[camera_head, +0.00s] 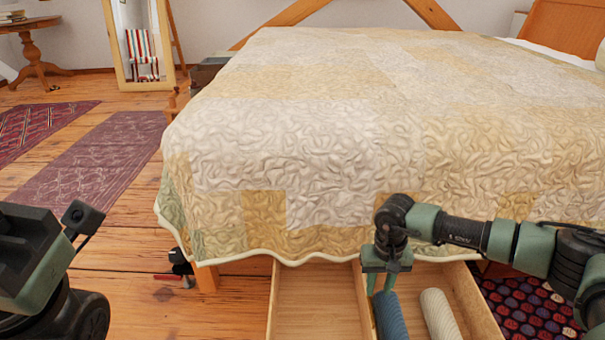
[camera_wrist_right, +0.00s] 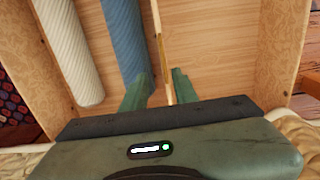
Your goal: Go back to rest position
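My right gripper (camera_head: 378,288) points down over the open wooden drawer (camera_head: 318,300) under the bed. In the right wrist view its two green fingers (camera_wrist_right: 163,88) are apart, one on each side of the thin drawer divider (camera_wrist_right: 160,45), with visible gaps. A blue ribbed roll (camera_head: 390,318) lies beside the divider, close to one finger; it also shows in the wrist view (camera_wrist_right: 124,40). A cream roll (camera_head: 438,314) lies beside it in the same compartment. My left arm's end (camera_head: 35,255) is at the lower left; its fingertips cannot be made out.
The bed with a patchwork quilt (camera_head: 300,150) fills the middle, its hem hanging over the drawer. The drawer's left compartment looks empty. A dotted rug (camera_head: 525,310) lies at right. Wooden floor (camera_head: 120,250) and a purple rug (camera_head: 100,165) lie at left. A mirror (camera_head: 140,45) stands behind.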

